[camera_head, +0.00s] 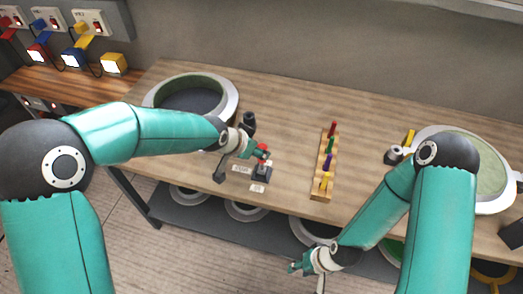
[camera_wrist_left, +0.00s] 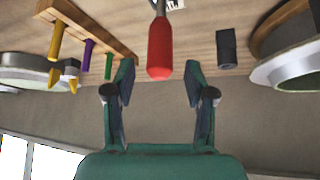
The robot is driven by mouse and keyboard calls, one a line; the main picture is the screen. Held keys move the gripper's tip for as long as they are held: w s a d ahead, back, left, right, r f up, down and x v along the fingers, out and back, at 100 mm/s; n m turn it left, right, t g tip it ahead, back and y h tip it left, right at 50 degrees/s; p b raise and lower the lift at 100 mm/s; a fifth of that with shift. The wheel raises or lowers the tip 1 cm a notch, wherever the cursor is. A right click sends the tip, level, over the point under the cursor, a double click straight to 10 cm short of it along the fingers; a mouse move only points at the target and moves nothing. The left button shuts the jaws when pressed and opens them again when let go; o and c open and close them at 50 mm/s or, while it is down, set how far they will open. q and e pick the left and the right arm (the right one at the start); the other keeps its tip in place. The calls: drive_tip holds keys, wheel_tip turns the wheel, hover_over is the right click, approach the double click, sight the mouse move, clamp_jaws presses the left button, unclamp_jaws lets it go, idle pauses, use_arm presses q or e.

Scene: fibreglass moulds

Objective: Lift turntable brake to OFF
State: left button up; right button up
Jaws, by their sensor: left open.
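The brake lever has a red handle (camera_wrist_left: 160,48), which in the left wrist view stands in the gap between my left gripper's (camera_wrist_left: 160,92) two spread fingers. No finger visibly touches it. In the head view its red top (camera_head: 263,152) shows beside my left gripper (camera_head: 257,152), above a dark base (camera_head: 261,174) on the bench. Small white labels (camera_head: 257,188) lie by the base; their writing is too small to read. My right gripper (camera_head: 294,267) is low in front of the bench, away from the lever; its finger gap is not clear.
A wooden rack (camera_head: 321,190) with coloured tools stands right of the lever. A ring-shaped mould (camera_head: 232,103) is at the back left, and a round mould (camera_head: 480,165) at the right. A dark block (camera_head: 249,121) stands behind the lever. The bench (camera_head: 290,115) is clear behind the rack.

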use_arm(q)
drive_tip(key=v, duration=0.6)
idle(0.3)
drive_tip(key=s+a+f+n+g, duration=0.1)
drive_tip(key=s+a+f, duration=0.2)
drive_tip(key=f, duration=0.3)
drive_tip(key=s+a+f+n+g+y, duration=0.1)
drive_tip(key=s+a+f+g, duration=0.15)
drive_tip(key=f, duration=0.35)
drive_tip(key=s+a+f+n, duration=0.1)
drive_tip(key=s+a+f, duration=0.15)
drive_tip(key=f, duration=0.35)
drive_tip(key=s+a+f+n, duration=0.1)
drive_tip(key=s+f+n, duration=0.2)
drive_tip(key=s+f, duration=0.2)
drive_tip(key=s+a+f+n+g, duration=0.1)
drive_tip(key=s+f+n, duration=0.3)
drive_tip(key=s, duration=0.6)
drive_tip(key=shift+s+f, duration=0.3)
drive_tip(key=shift+f, duration=0.35)
